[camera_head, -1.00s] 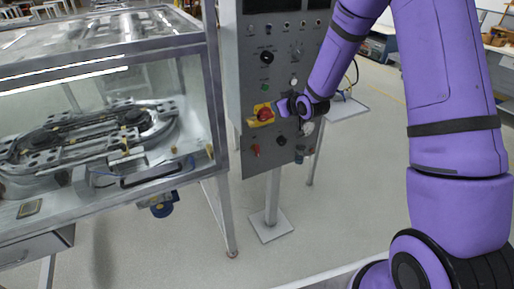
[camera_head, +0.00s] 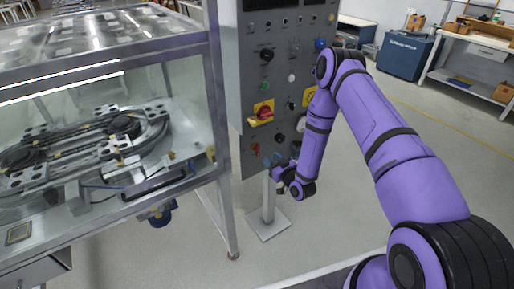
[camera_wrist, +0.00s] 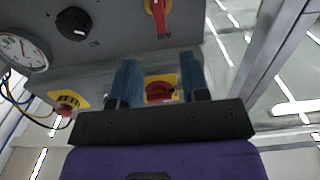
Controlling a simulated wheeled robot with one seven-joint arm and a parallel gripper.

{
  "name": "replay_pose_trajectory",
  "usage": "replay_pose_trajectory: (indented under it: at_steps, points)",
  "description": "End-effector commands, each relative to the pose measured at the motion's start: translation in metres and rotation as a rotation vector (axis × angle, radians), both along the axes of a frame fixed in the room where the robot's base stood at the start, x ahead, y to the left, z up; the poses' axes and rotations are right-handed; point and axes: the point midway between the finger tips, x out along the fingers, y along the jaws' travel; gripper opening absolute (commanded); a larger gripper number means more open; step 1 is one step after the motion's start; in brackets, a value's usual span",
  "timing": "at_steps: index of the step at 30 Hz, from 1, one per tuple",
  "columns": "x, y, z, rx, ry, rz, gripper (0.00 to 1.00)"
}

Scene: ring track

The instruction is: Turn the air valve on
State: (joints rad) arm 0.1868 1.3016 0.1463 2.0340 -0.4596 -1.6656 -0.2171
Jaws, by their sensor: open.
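The air valve is a small red handle (camera_head: 255,149) low on the left of the grey control panel (camera_head: 250,90). In the wrist view the red handle (camera_wrist: 158,14) stands at the top edge beside an upside-down "AIR" label. My gripper (camera_head: 272,163) is at the panel's lower edge, just right of and below the handle in the head view. In the wrist view its two blue fingers (camera_wrist: 160,66) are apart, with nothing held between them. The handle lies beyond the fingertips, apart from them. A red-and-yellow rotary switch shows behind the gap.
The rotary switch (camera_head: 261,114) sits above the valve, with a black knob (camera_head: 280,138) to the valve's right. A gauge (camera_wrist: 22,50) and yellow-backed red button (camera_wrist: 66,102) are nearby. A glass-sided ring track cabinet (camera_head: 110,110) stands close on the left.

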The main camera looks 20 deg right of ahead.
Motion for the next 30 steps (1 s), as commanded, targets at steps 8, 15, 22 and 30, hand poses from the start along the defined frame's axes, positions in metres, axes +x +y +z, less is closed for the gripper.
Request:
replay_pose_trajectory:
  at_steps: [8, 15, 22, 30]
  points:
    - [0.009, 0.005, -0.006, 0.011, -0.015, -0.003, 0.41]
    - [0.048, 0.017, -0.005, 0.010, -0.015, -0.003, 0.41]
    - [0.082, 0.029, -0.005, 0.010, -0.015, -0.002, 0.41]
    - [0.098, 0.033, -0.006, 0.010, -0.011, -0.003, 0.41]
